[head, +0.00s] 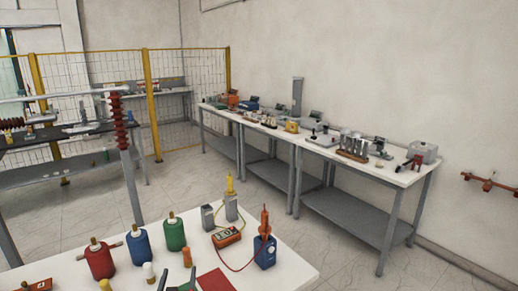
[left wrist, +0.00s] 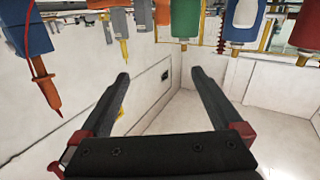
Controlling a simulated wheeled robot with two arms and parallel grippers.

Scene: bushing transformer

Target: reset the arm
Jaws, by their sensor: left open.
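My left gripper (head: 178,278) shows at the bottom edge of the head view, in front of the white table; only its dark fingertips show. In the left wrist view my left gripper (left wrist: 158,82) has its two black fingers wide apart with nothing between them. That view is upside down, so the bench objects hang along its top edge, apart from the fingers. My right gripper is in neither view.
The near white table (head: 292,262) bears red (head: 99,260), blue (head: 139,247) and green (head: 175,235) bottles, an orange meter (head: 227,237), a blue device with an orange probe (head: 265,252) and a red mat (head: 215,281). A long workbench (head: 400,178) stands along the wall, with floor between.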

